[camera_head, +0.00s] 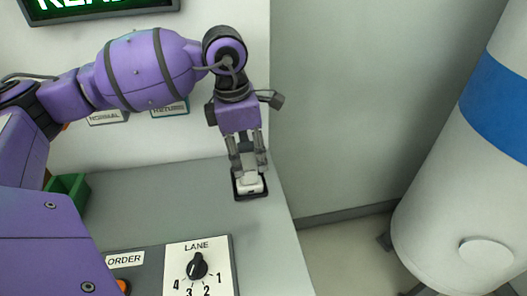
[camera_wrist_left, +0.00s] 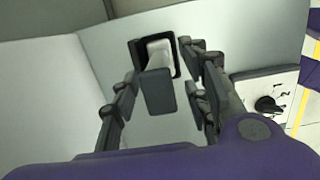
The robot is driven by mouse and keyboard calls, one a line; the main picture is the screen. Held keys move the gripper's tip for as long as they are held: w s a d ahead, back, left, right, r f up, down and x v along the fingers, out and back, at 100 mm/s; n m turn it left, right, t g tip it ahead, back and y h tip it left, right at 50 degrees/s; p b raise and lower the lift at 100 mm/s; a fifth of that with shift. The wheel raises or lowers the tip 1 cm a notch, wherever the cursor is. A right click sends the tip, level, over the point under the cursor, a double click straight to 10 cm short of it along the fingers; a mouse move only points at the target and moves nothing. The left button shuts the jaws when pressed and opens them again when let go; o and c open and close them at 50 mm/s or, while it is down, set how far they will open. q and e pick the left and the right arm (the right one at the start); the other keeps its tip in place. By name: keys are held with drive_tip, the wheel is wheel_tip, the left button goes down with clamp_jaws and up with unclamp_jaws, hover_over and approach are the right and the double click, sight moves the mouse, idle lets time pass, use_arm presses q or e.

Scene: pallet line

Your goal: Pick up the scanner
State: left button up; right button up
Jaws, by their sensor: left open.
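The scanner (camera_head: 250,184) is a small whitish device in a black holder (camera_head: 237,192) near the right edge of the grey counter. In the left wrist view the scanner (camera_wrist_left: 159,52) shows a pale body and a dark grey block-like end towards the camera, with the black holder (camera_wrist_left: 137,50) around its far part. My left gripper (camera_head: 248,158) points down over the scanner. Its fingers, also seen in the left wrist view (camera_wrist_left: 160,84), are apart, on either side of the scanner; I cannot tell whether they touch it. My right gripper is not in view.
The grey counter (camera_head: 155,205) has a lane panel with a black knob (camera_head: 197,266) at the front. A green bin (camera_head: 70,187) stands at the left. Beyond the counter's right edge stands a white cylinder (camera_head: 440,225) with a blue band. A wall rises close behind.

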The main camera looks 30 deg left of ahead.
use_arm(q)
drive_tip(key=shift+f, duration=0.65)
clamp_jaws()
drive_tip(key=shift+r, duration=0.1)
